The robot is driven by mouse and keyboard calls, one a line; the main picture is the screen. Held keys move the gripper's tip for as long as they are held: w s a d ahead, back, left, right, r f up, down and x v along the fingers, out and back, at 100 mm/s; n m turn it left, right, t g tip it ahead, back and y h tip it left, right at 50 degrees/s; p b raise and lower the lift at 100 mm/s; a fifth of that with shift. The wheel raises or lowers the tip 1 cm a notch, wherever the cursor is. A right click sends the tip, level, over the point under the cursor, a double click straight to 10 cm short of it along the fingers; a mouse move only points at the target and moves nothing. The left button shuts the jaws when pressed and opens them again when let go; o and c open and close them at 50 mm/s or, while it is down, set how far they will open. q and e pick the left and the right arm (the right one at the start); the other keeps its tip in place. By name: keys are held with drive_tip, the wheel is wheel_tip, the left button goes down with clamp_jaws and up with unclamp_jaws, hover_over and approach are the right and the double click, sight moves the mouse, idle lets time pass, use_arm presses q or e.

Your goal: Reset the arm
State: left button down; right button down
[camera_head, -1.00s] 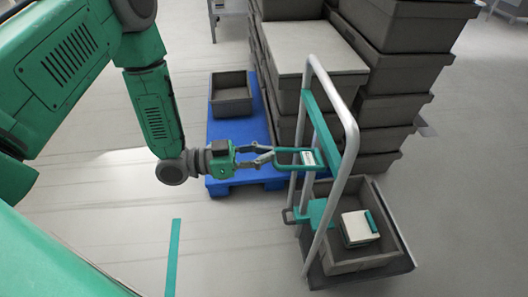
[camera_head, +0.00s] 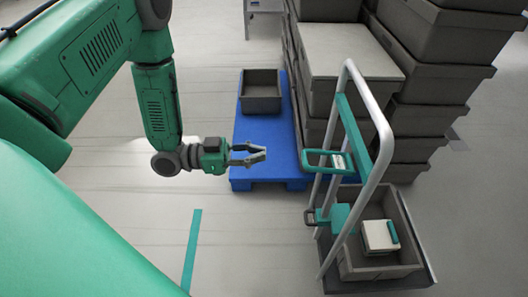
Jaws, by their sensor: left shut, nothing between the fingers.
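My left arm comes in from the left, and its gripper (camera_head: 258,156) is shut and empty. It hangs in front of the blue pallet (camera_head: 265,140) in the picture, to the left of a cart's teal handle loop (camera_head: 325,161). A clear gap shows between the fingertips and the loop. My right gripper is not in view.
The cart has a grey frame (camera_head: 372,108) and carries a grey bin (camera_head: 408,232) with a white and teal box (camera_head: 380,236) inside. Stacked grey crates (camera_head: 430,85) stand behind it. A small grey crate (camera_head: 261,103) sits on the pallet. Floor around the teal stripe (camera_head: 191,250) is clear.

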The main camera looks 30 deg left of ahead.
use_arm(q)
drive_tip(key=s+d+f+n+g+y+b, duration=0.1)
drive_tip(key=s+d+f+n+g+y, duration=0.15)
drive_tip(key=f+n+y, duration=0.75)
drive_tip(key=s+a+f+g+y, duration=0.2)
drive_tip(key=s+f+g, duration=0.1)
drive_tip(key=s, duration=0.6)
drive_tip(key=s+a+f+g+y+b, duration=0.1)
drive_tip(key=s+a+f+g+y, duration=0.1)
drive_tip(key=s+f, duration=0.4)
drive_tip(key=s+g+y, duration=0.1)
drive_tip(key=s+g, duration=0.1)
drive_tip(key=s, duration=0.1)
drive_tip(key=shift+s+a+n, duration=0.15)
drive_tip(key=shift+n, duration=0.15)
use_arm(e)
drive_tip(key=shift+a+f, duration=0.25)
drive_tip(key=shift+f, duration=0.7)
